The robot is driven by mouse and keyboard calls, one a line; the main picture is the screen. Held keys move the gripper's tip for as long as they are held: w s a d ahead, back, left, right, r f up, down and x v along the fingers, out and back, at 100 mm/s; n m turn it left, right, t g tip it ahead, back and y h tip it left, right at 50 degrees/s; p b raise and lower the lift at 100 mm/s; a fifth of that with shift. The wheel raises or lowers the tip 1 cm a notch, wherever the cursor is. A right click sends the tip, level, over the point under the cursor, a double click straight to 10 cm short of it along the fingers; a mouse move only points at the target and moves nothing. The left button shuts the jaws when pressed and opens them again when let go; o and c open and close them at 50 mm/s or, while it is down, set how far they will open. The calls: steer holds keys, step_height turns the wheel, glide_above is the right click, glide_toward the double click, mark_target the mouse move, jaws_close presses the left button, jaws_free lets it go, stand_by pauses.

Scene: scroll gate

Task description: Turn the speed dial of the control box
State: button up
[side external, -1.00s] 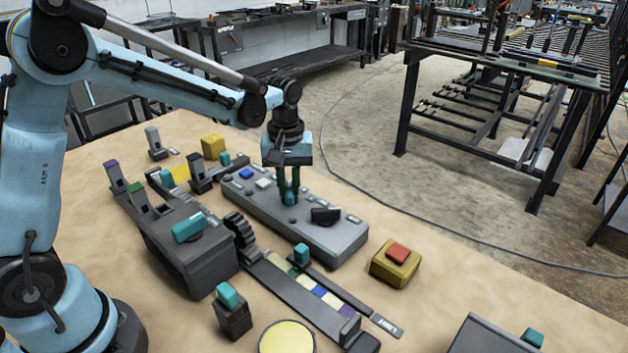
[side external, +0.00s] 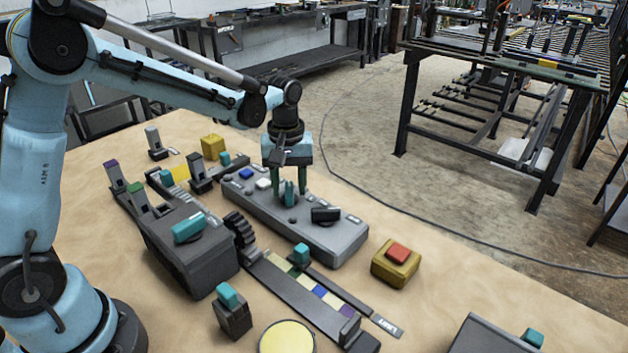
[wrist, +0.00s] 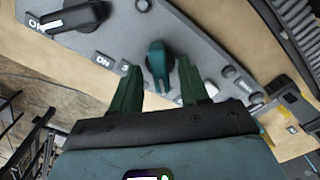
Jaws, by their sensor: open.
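The control box (side external: 345,243) is a long grey panel in the middle of the table. A teal dial (side external: 290,194) stands up near its middle, and it also shows in the wrist view (wrist: 158,62) between and just beyond my fingertips. A black dial (side external: 325,215) sits further along the box, with ON and OFF labels beside it in the wrist view (wrist: 75,15). My gripper (side external: 289,190) points down over the teal dial with its two green fingers apart, one on either side. I cannot tell whether a finger touches the dial.
A yellow box with a red button (side external: 398,253) stands right of the control box. A dark box with a teal knob (side external: 188,250) and a toothed wheel (side external: 240,232) stand to its left. A strip of coloured squares (side external: 310,292) lies in front.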

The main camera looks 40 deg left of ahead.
mark_target(289, 189)
step_height(289, 189, up, 12)
stand_by(0.6)
steer(key=s+f+m+t, duration=0.1)
steer(key=s+m+t, duration=0.1)
steer(key=s, duration=0.2)
steer(key=s+f+m+t, duration=0.1)
steer(key=s+m+t, duration=0.1)
steer(key=s, duration=0.3)
steer(key=s+f+m+t, duration=0.1)
steer(key=s+m+t, duration=0.1)
steer(key=s+m, duration=0.2)
steer(key=shift+s+d, duration=0.2)
steer(key=shift+d, duration=0.05)
steer(key=shift+s+f+m+t, duration=0.45)
steer(key=shift+f+m+t, duration=0.15)
